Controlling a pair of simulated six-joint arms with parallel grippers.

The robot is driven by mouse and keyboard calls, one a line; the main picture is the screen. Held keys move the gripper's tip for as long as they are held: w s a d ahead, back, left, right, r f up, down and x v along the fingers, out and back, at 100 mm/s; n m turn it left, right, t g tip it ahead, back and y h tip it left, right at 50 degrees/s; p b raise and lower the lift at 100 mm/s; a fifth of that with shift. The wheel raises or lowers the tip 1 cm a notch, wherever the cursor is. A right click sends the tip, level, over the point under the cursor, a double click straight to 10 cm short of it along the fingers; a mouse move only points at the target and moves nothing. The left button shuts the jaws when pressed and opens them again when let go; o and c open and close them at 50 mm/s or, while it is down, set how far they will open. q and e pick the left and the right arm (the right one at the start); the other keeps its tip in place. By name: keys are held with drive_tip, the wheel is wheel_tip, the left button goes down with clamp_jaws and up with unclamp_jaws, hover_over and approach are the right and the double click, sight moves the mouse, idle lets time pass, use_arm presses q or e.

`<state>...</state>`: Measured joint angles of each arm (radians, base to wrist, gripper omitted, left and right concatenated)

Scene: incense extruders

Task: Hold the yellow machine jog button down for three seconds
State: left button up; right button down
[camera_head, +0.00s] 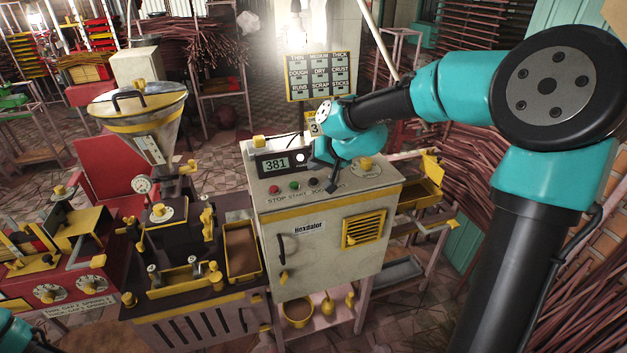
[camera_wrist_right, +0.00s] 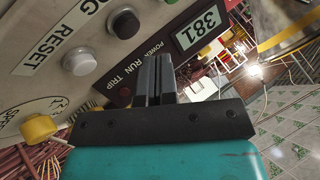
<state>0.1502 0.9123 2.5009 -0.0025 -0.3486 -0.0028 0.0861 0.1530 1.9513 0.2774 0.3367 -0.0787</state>
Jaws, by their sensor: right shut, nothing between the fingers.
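The grey-white control cabinet (camera_head: 325,225) with yellow trim has a sloping panel with a red STOP button (camera_head: 274,189), a green START button (camera_head: 294,186) and a black button (camera_head: 313,183) by the JOG lettering. The black jog button (camera_wrist_right: 125,20) also shows in the right wrist view, with a grey RESET button (camera_wrist_right: 80,61) beside it. My right gripper (camera_head: 332,187) is shut and empty, pointing down at the panel, right of the jog button. In the wrist view its fingertips (camera_wrist_right: 157,58) appear just apart from the jog button; contact cannot be told. My left gripper is out of view.
A display (camera_head: 275,163) reads 381 at the panel's back. A yellow knob (camera_head: 367,163) stands on the panel's right. A metal hopper (camera_head: 140,107) and extruder stand left of the cabinet. A shelf with yellow trays (camera_head: 420,190) stands on the right.

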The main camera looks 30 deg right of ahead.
sight(316, 179)
drive_tip(key=shift+r, duration=1.95)
drive_tip(key=s+a+f+n+g, duration=0.25)
drive_tip(key=s+f+n, duration=0.25)
drive_tip(key=s+f, duration=0.55)
drive_tip(key=s+a+f+m+g, duration=0.1)
drive_tip(key=a+f+g, duration=0.1)
drive_tip(key=f, duration=0.8)
drive_tip(key=s+a+f+m+g, duration=0.1)
drive_tip(key=s+a+f, duration=0.1)
drive_tip(key=f, duration=0.9)
drive_tip(key=s+a+f+g, duration=0.1)
drive_tip(key=s+a+f, duration=0.2)
drive_tip(key=f, duration=0.4)
drive_tip(key=s+a+f+g, duration=0.1)
drive_tip(key=s+a+f, duration=0.2)
drive_tip(key=s+f, duration=0.2)
wheel_tip(316, 179, down, 3)
drive_tip(key=shift+a+r+m, duration=0.1)
drive_tip(key=shift+a+m, duration=0.2)
drive_tip(key=shift+a, duration=0.05)
